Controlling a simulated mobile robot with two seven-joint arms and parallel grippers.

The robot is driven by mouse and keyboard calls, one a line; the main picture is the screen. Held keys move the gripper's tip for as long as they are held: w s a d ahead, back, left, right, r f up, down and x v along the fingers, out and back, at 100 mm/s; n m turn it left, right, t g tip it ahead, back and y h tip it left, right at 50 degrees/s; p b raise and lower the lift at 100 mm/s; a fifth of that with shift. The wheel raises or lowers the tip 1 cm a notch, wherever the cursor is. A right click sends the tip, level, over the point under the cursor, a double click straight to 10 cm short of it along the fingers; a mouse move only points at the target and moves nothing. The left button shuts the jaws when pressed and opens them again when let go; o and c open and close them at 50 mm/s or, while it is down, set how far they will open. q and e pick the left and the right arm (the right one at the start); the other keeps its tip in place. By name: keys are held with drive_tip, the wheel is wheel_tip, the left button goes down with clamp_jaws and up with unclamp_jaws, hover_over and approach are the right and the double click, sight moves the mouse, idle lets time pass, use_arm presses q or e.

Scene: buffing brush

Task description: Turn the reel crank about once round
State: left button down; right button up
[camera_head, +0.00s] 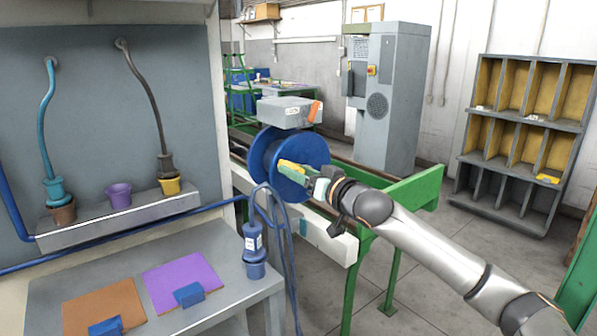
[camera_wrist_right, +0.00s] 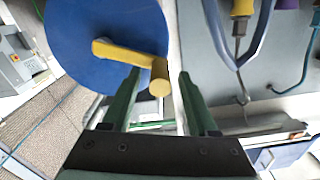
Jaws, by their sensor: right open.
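The blue reel (camera_head: 268,150) stands upright at the end of the green-and-white bench. Its flat blue disc (camera_wrist_right: 95,35) fills the upper left of the right wrist view. A yellow crank (camera_head: 291,165) is on the reel's face; in the wrist view its arm (camera_wrist_right: 120,51) runs right to a round-ended handle (camera_wrist_right: 159,80). My right gripper (camera_head: 304,176) is at the crank. In the wrist view its green fingers (camera_wrist_right: 158,74) are apart, with the handle's end between their tips and gaps on both sides. My left gripper is out of view.
A grey box (camera_head: 287,111) with an orange part sits above the reel. A grey table (camera_head: 225,262) with coloured mats and a blue bottle (camera_head: 254,250) is at lower left. A grey cabinet (camera_head: 390,95) stands behind.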

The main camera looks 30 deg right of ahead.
clamp_jaws()
idle(0.4)
idle(0.9)
